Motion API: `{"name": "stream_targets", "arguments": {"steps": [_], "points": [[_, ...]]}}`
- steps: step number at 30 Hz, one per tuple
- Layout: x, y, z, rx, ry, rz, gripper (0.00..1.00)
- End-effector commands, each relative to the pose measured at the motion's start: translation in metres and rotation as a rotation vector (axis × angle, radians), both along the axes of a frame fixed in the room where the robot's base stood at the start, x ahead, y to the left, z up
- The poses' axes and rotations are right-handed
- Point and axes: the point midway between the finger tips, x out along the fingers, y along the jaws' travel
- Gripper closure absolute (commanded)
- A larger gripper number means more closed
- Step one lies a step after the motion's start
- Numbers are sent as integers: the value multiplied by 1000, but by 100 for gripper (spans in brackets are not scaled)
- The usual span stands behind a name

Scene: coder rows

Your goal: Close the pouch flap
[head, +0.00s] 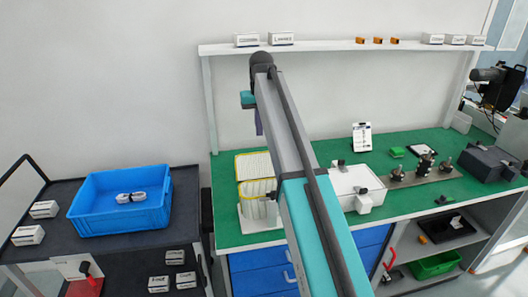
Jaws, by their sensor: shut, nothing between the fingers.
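A cream pouch (258,208) with fine lines stands on the green bench, left of my arm. Its flap (253,165) appears as a pale yellowish panel rising above and behind the body, so the flap looks open. My arm hides their right side. My gripper (259,124) shows as a narrow dark piece below a teal wrist block, just left of the arm. It appears above the flap in the picture, with a strip of wall showing between them. It is shut and empty. My arm hides part of it.
A white box (355,186) stands right of my arm, with a metal fixture plate (426,176) beyond it. A blue crate (88,222) holding a white bundle sits on the dark cart at left. A white shelf (340,46) spans above the bench.

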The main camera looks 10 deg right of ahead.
Motion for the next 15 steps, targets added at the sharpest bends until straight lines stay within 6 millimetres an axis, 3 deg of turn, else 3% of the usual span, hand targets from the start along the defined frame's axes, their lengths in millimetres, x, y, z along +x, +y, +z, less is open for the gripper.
{"name": "stream_targets", "arguments": {"steps": [8,15], "points": [[0,-8,-3,0,0,-9,100],[2,-10,-18,-1,2,-10,100]]}}
